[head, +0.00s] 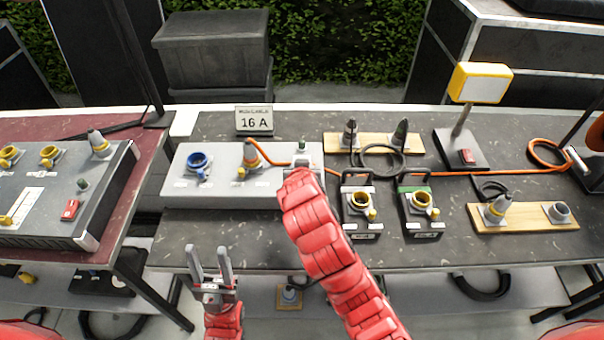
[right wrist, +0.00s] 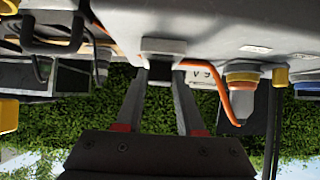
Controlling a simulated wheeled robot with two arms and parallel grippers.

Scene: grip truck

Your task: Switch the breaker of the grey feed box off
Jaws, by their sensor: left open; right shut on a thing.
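The light grey feed box (head: 222,190) lies on the middle table. It has a blue socket (head: 197,163) and a grey and yellow plug (head: 250,158) with an orange cable. My right gripper reaches over the box's right end; in the head view my red arm covers most of it. In the right wrist view my right gripper (right wrist: 163,75) is shut on a small dark block on the grey box, seemingly the breaker (right wrist: 163,47). Whether it stands on or off cannot be told. My left gripper (head: 209,258) is open and empty, before the table's front edge.
Two black socket units, the nearer one (head: 361,200) close to my right arm, stand right of the box. A "16 A" sign (head: 254,121) stands behind it. A darker box (head: 60,215) with a red switch is on the left table.

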